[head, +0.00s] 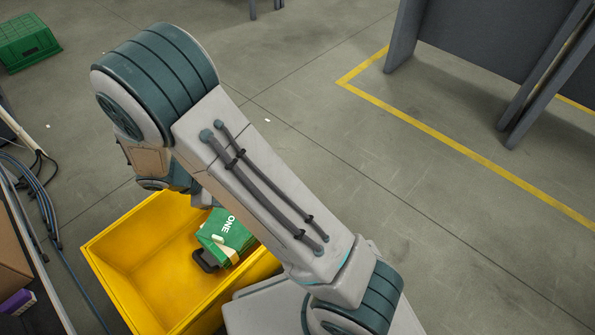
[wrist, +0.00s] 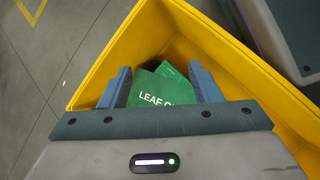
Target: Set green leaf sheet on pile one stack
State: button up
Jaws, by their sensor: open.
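A green sheet or packet (wrist: 165,100) with white letters starting "LEAF O" lies in the yellow bin, seen in the wrist view between and beyond my fingers. My gripper (wrist: 159,72) is open, its two blue-grey fingers apart, over the bin; I see no clear grip on anything. A smaller green piece (wrist: 172,71) shows just behind the lettered one; whether it is separate I cannot tell. In the head view a green item (head: 225,233) marked "ONE" lies in the bin, partly hidden by my arm. No stack called pile one can be made out.
The yellow bin (head: 122,283) has high walls around the green item, with bare floor inside at its left. A green crate (head: 27,42) stands at the far left. Cables (head: 42,200) run along the left edge. Grey panels (head: 480,45) stand at right beyond yellow floor tape; open floor lies between.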

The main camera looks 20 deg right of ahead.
jog(key=s+d+r+m+y, duration=0.4)
jog(key=s+d+r+m, duration=0.2)
jog(key=r, duration=0.3)
jog(key=s+d+r+m+y, duration=0.3)
jog(key=s+d+r+m, duration=0.4)
jog(key=r, duration=0.2)
jog(key=shift+s+t+y, duration=0.35)
jog(key=shift+t+y, duration=0.05)
